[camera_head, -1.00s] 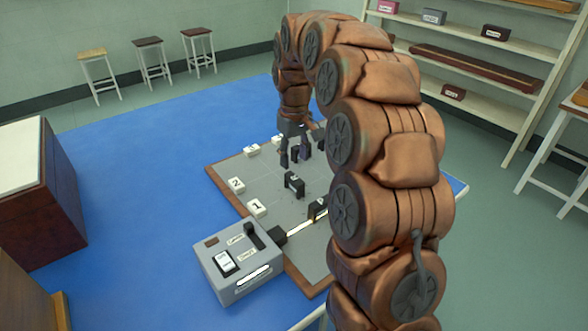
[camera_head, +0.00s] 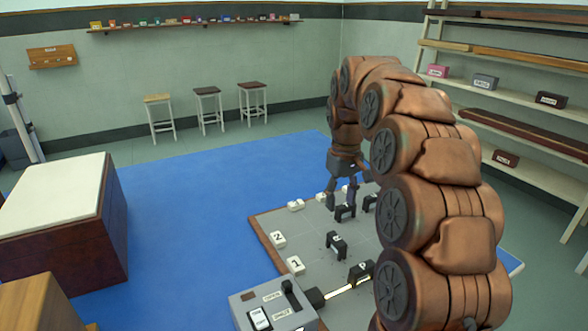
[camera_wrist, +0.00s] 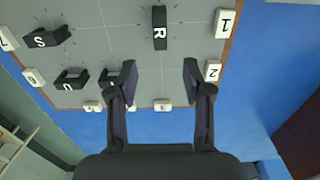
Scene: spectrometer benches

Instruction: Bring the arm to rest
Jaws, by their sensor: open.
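My copper-coloured arm (camera_head: 440,175) arches over a grey board (camera_head: 310,220) with a brown edge. My gripper (camera_head: 343,200) points down above the board's far part. Its dark fingers are spread. In the wrist view my gripper (camera_wrist: 152,78) is open with nothing between its fingertips. Beyond the fingers stands the black block R (camera_wrist: 159,28). The left finger partly covers another black block (camera_wrist: 108,76).
Blocks S (camera_wrist: 42,37) and U (camera_wrist: 70,79) stand on the board. White numbered tiles (camera_head: 278,239) line its edge. A grey switch box (camera_head: 272,308) is in front. A cabinet (camera_head: 75,225), stools (camera_head: 208,110) and shelves (camera_head: 500,95) stand around. Blue floor (camera_head: 190,230) is clear.

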